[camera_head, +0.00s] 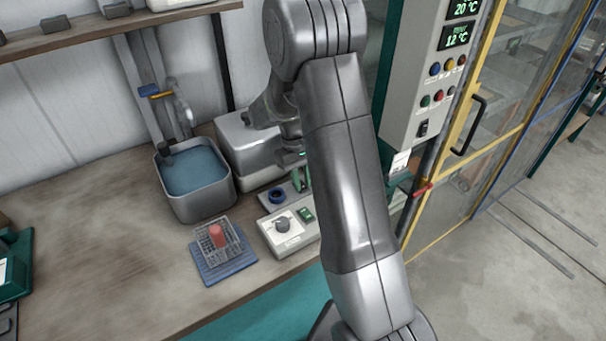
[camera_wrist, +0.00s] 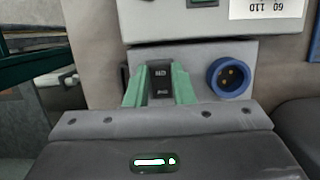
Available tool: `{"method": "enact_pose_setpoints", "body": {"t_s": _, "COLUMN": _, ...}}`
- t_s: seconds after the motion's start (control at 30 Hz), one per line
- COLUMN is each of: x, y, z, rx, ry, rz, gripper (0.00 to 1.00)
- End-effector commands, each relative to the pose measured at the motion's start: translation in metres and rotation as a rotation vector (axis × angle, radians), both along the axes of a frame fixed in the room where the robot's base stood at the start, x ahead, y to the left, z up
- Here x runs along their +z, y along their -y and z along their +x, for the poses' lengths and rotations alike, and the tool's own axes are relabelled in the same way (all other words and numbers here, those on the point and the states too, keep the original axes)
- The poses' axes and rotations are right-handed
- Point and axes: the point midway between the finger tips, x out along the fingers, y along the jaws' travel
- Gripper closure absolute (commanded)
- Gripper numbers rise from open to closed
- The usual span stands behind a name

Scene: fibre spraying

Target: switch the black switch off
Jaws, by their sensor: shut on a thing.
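The black switch (camera_wrist: 160,84) sits on the face of a small grey box (camera_wrist: 206,60) in the wrist view, beside a blue round socket (camera_wrist: 229,77). My gripper (camera_wrist: 160,92) has its two green fingers on either side of the switch, closed on it. In the head view my gripper (camera_head: 301,180) is by the small grey box at the back right of the bench, partly behind my arm. The switch itself is hidden there. The blue socket (camera_head: 277,195) shows just to its left.
A control box with a knob (camera_head: 288,228) stands in front. A water-filled basin (camera_head: 198,175) and a wire basket with a red piece (camera_head: 217,236) are to the left. A tall control panel (camera_head: 421,80) rises at right.

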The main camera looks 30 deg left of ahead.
Motion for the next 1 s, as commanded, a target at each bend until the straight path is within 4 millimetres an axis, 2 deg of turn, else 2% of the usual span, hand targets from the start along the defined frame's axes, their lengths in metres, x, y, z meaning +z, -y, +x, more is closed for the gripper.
{"method": "enact_pose_setpoints", "body": {"t_s": 0.43, "x": 0.001, "y": -0.002, "z": 0.001, "rx": 0.000, "ry": -0.017, "rz": -0.034, "gripper": 1.00}}
{"method": "enact_pose_setpoints", "body": {"t_s": 0.47, "x": 0.001, "y": -0.002, "z": 0.001, "rx": 0.000, "ry": -0.017, "rz": -0.034, "gripper": 0.76}}
{"method": "enact_pose_setpoints", "body": {"t_s": 0.57, "x": 0.001, "y": -0.002, "z": 0.001, "rx": 0.000, "ry": -0.017, "rz": -0.034, "gripper": 0.57}}
{"method": "enact_pose_setpoints", "body": {"t_s": 0.87, "x": 0.001, "y": -0.002, "z": 0.001, "rx": 0.000, "ry": -0.017, "rz": -0.034, "gripper": 0.56}}
{"method": "enact_pose_setpoints", "body": {"t_s": 1.0, "x": 0.012, "y": -0.006, "z": 0.003, "rx": 0.001, "ry": -0.014, "rz": -0.032, "gripper": 0.56}}
